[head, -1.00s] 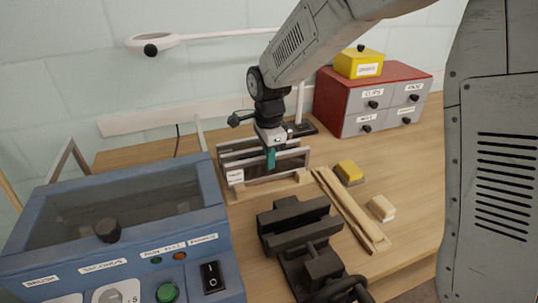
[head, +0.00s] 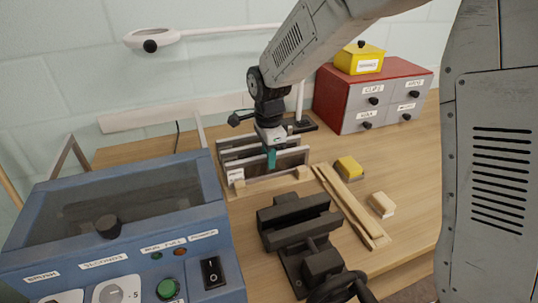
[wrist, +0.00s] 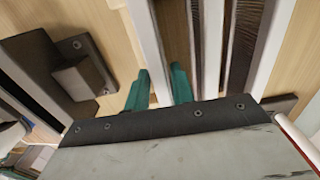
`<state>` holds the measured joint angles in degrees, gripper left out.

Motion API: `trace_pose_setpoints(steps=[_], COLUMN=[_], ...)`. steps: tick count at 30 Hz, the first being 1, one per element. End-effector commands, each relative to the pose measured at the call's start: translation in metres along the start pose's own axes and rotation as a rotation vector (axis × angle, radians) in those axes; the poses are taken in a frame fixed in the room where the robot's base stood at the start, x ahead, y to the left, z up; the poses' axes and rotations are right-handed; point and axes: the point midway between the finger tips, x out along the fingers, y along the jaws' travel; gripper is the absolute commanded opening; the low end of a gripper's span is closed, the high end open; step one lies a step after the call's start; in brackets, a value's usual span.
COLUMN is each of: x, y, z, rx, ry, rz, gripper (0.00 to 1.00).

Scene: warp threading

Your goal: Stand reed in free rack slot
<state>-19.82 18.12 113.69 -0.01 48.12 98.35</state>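The rack (head: 285,183) stands on the bench, with several framed reeds upright in it, side by side. My gripper (head: 270,158) points straight down over the front of the rack. Its teal fingers (wrist: 160,88) sit on either side of the pale bar of one reed (wrist: 150,40) in the wrist view. The fingers look shut on this bar, which fills nearly all of the gap between them. That reed stands upright at the front of the rack, parallel to the other reeds (wrist: 212,45). Its lower edge and seat in the slot are hard to see.
A dark vise (head: 295,222) stands in front of the rack. Wooden strips (head: 350,207), a yellow block (head: 348,168) and a pale block (head: 382,204) lie to the right. A blue machine (head: 120,255) is close on the left; a red drawer cabinet (head: 340,85) stands behind.

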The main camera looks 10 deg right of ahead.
Motion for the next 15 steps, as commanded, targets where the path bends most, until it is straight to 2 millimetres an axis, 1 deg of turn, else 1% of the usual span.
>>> trace_pose_setpoints(steps=[10, 13, 15], x=[-0.001, -0.009, -0.02], y=[0.0, 0.0, 0.0], z=[0.0, 0.0, 0.0], rx=[0.0, 0.0, 0.0], ry=[0.0, 0.0, 0.0], rz=[0.001, -0.001, -0.003], gripper=[0.4, 0.4, 0.4])
